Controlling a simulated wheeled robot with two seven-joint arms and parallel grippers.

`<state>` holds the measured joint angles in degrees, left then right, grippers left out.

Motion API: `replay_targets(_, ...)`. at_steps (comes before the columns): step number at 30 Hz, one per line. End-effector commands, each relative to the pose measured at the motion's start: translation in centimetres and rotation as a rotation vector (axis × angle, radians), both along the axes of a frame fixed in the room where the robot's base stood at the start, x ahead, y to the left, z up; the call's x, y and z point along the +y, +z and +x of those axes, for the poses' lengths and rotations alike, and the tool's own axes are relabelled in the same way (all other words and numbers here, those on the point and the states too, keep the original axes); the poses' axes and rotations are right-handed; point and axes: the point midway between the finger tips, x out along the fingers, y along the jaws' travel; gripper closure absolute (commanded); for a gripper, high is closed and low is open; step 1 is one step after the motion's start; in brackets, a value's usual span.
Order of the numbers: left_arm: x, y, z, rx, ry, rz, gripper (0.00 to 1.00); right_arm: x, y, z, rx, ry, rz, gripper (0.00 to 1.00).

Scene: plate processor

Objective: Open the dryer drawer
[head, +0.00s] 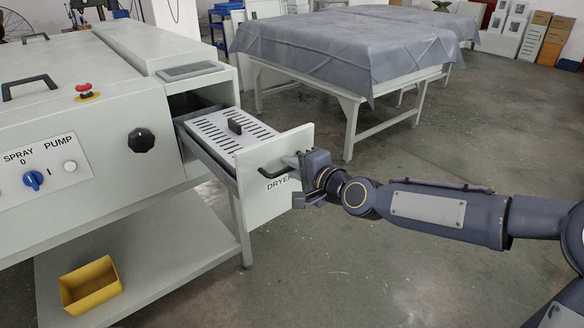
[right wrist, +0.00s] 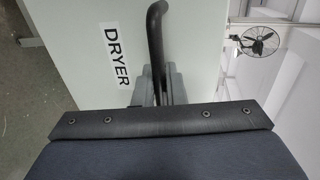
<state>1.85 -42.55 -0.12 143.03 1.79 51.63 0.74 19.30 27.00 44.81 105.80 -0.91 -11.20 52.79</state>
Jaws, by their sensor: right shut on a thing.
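The dryer drawer (head: 276,188) sticks out of the right end of the grey plate processor (head: 120,95). In the right wrist view the fingers (right wrist: 153,90) are partly hidden behind the gripper body. My left gripper is not in view.
A yellow bin (head: 90,284) sits on the lower shelf (head: 175,242) of the processor. A table with a grey cloth (head: 345,45) stands behind the drawer. The floor (head: 380,265) in front of the drawer is clear apart from my right arm.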

Motion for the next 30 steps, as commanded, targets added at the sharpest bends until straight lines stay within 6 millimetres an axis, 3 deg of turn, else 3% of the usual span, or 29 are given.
replay_targets(5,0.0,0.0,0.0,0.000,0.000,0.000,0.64,0.1,-0.1,-0.1,0.003,0.002,-0.001,1.00)
replay_targets(6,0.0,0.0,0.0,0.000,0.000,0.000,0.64,0.1,-0.1,-0.1,0.002,0.002,-0.001,0.85)
replay_targets(9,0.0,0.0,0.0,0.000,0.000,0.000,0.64,0.0,-0.1,0.0,0.002,0.002,-0.001,0.74)
replay_targets(20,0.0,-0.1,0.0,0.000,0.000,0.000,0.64,-0.4,0.1,-0.3,0.000,-0.002,0.000,0.74)
replay_targets(30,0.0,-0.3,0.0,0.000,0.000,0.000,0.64,-3.1,0.9,-3.7,0.001,-0.005,-0.001,0.74)
